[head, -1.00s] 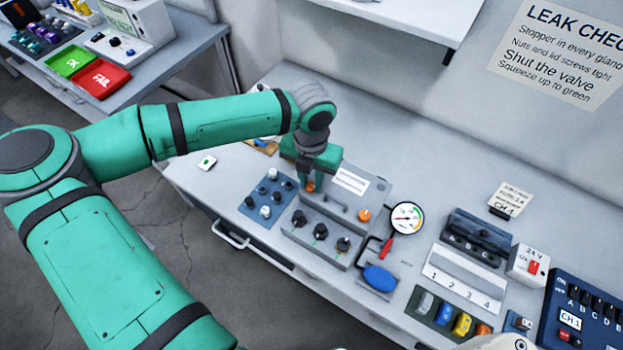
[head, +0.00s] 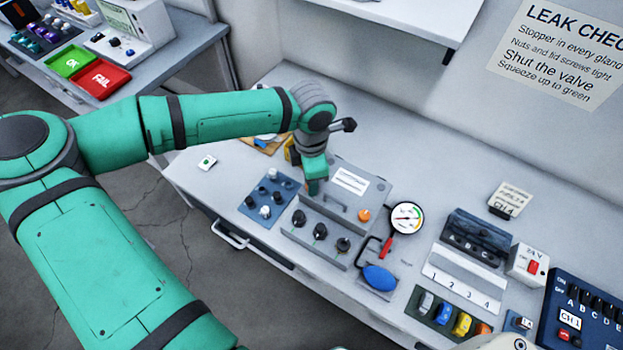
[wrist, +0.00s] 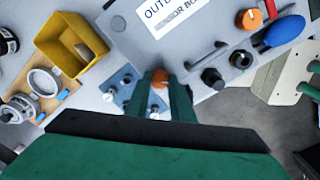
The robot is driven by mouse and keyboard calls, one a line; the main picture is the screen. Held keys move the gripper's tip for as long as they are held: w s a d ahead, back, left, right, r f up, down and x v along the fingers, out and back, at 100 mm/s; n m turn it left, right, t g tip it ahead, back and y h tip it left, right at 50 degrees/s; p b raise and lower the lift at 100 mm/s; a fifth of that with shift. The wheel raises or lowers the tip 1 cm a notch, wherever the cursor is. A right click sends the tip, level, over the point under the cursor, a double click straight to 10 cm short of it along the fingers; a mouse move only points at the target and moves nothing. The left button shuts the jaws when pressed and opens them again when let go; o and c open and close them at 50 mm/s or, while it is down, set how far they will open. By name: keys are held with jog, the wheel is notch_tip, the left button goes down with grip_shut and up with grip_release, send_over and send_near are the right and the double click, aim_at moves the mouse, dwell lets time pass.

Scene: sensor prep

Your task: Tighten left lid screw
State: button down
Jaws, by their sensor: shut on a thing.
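My gripper (wrist: 160,88) is shut on that knob; in the head view my gripper (head: 316,186) points down at the lid's left end and hides the knob. The right lid screw (head: 364,215) is an orange knob at the lid's other end, clear of my gripper. How tight either screw is cannot be seen.
Several black gland parts (head: 320,231) line the box's front. A blue tray (head: 266,198) with small fittings lies to the left. A gauge (head: 406,218) and a blue bulb (head: 379,277) are on the right. A yellow bin (wrist: 70,45) stands nearby.

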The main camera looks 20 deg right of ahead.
jog(key=m, duration=0.4)
jog(key=shift+w+a, duration=0.1)
jog(key=shift+w, duration=0.05)
jog(key=m, duration=0.4)
jog(key=shift+m, duration=0.3)
jog(key=shift+w+m, duration=0.1)
jog(key=shift+m, duration=0.2)
jog(key=c, duration=1.5)
grip_release()
jog(key=shift+c, duration=0.2)
notch_tip(320, 180, up, 11)
jog(key=shift+f, duration=0.1)
